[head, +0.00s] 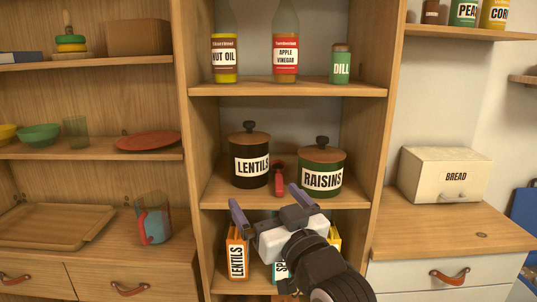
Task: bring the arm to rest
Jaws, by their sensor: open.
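My gripper (268,203) is in the lower middle of the head view, at the end of my dark arm. Its two purple-grey fingers are spread apart, and nothing shows between them. It is in front of the middle cupboard, around the height of the shelf (218,194) that bears a black lentils canister (249,150) and a green raisins canister (321,157). The gripper and arm hide part of the lower compartment. I cannot tell whether the fingers touch the shelf edge.
A small red object (278,182) stands between the canisters. Below are an orange lentils box (237,256) and partly hidden boxes. A bread box (445,174) stands on the right counter (440,228). On the left are a clear jug (153,222) and a wooden tray (50,226).

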